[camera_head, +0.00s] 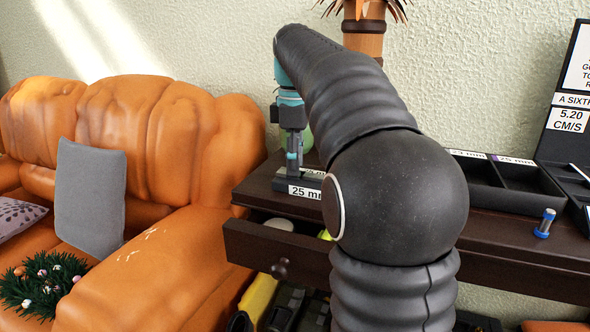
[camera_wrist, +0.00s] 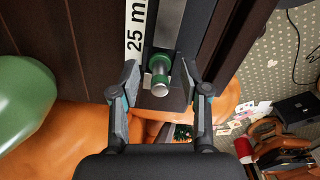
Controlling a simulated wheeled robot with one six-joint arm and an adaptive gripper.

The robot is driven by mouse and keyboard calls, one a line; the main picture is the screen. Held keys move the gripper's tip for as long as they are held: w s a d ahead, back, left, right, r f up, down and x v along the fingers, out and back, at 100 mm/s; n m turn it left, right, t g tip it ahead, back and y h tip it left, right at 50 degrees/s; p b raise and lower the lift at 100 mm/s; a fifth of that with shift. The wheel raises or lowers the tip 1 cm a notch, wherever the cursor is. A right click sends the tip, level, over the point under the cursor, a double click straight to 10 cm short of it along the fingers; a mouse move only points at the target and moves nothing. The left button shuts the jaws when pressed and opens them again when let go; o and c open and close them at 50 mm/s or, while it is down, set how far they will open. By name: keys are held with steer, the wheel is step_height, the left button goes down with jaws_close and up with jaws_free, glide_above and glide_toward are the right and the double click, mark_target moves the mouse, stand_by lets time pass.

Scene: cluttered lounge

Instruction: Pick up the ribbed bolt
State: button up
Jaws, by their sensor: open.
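A green bolt with a shiny metal end (camera_wrist: 160,78) stands by the 25 mm label, in a dark holder on the dresser top. Whether it is ribbed is too small to tell. My gripper (camera_wrist: 159,70) is open, with one finger on each side of the bolt and visible gaps between. In the head view my gripper (camera_head: 292,160) points down over the 25 mm holder (camera_head: 282,184), and my arm hides part of that area. Another bolt, blue with a metallic middle (camera_head: 545,223), stands upright on the dresser's right side, far from my gripper.
An open drawer (camera_head: 262,248) juts out below my gripper. A partitioned dark tray (camera_head: 525,178) and an upright sign (camera_head: 570,95) are at right. An orange sofa (camera_head: 180,270) is at left. A rounded green object (camera_wrist: 25,100) is close by in the wrist view.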

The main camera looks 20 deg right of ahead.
jaws_close()
steer(key=shift+r, duration=0.1)
